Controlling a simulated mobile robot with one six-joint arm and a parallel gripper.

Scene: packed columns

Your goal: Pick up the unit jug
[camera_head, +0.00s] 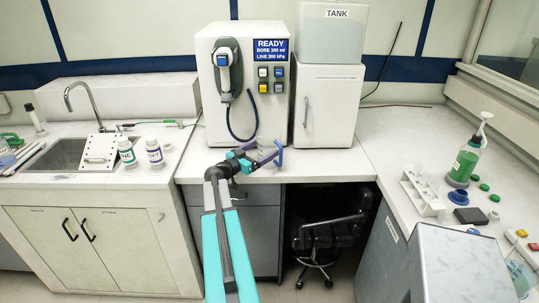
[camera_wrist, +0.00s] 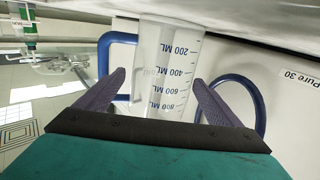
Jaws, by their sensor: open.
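The jug (camera_wrist: 165,70) is clear, with blue measuring marks from 200 to 800 ML and a blue handle (camera_wrist: 118,42). In the wrist view it appears upside down, between the two purple fingers of my gripper (camera_wrist: 164,92). The fingers are open, one on each side, with a visible gap to the jug's wall on the right. In the head view my gripper (camera_head: 262,153) is at the counter's front, below the white dispenser, and partly covers the jug (camera_head: 270,147). The handle faces right there.
The white dispenser (camera_head: 205,95) with a blue hose (camera_head: 231,124) stands behind the jug, beside a tank cabinet (camera_head: 328,120). Two white bottles (camera_head: 127,153) stand left, near the sink (camera_head: 58,153). A tube rack (camera_head: 421,192) and green bottle (camera_head: 463,162) are on the right counter.

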